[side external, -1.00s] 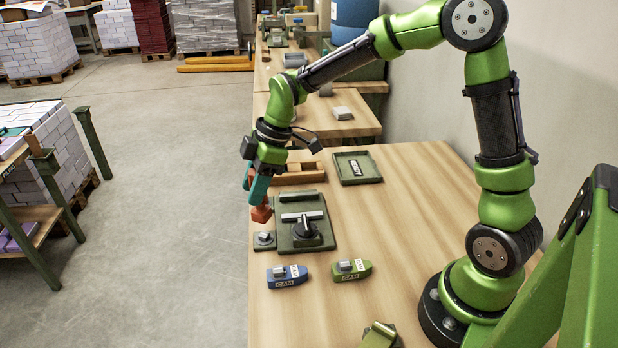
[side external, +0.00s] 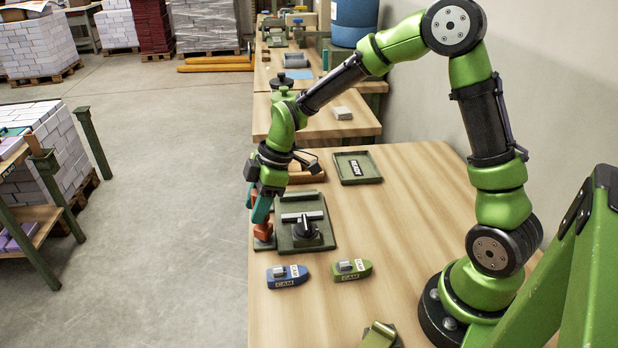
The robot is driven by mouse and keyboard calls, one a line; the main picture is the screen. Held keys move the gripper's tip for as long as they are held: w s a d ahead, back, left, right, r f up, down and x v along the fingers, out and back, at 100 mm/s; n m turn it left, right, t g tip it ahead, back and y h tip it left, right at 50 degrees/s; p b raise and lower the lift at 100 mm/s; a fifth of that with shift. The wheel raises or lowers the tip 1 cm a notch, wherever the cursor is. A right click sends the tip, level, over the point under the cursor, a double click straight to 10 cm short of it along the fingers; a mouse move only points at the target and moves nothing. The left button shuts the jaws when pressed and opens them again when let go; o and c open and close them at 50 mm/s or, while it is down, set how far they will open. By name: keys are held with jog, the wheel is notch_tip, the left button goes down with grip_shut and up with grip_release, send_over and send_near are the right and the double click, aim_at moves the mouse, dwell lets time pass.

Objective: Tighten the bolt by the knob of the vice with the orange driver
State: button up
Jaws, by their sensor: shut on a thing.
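My gripper (side external: 261,212), with a teal part showing at its fingers, is shut on the orange driver (side external: 264,243). The driver points down at the left edge of the bench, over the small plate where the bolt sits. The bolt is now hidden behind the driver, and I cannot tell whether the tip touches it. The green vice (side external: 319,206) lies just right of the driver, with a light grey bar across it. Its black knob (side external: 305,228) is at the near end, right of the driver.
A blue CAM block (side external: 287,276) and a green CAM block (side external: 352,269) lie nearer the camera. A green READY tray (side external: 366,179) and a brown wooden tray (side external: 306,178) lie behind the vice.

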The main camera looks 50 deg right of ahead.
aim_at(256, 190)
jog(key=shift+f, duration=0.5)
jog(key=shift+a+m, duration=0.1)
jog(key=shift+m, duration=0.2)
jog(key=m+t+h, duration=0.1)
jog(key=m, duration=0.2)
jog(key=m+h, duration=0.1)
jog(key=m, duration=0.2)
jog(key=shift+w+m+t, duration=0.15)
jog(key=shift+m+t, duration=0.25)
jog(key=m+h, duration=0.1)
jog(key=m, duration=0.2)
jog(key=m+h, duration=0.1)
jog(key=m, duration=0.1)
jog(key=shift+d+m+h, duration=0.3)
jog(key=shift+d+m, duration=0.1)
jog(key=shift+n, duration=0.8)
jog(key=shift+r, duration=0.1)
jog(key=shift+r, duration=2.15)
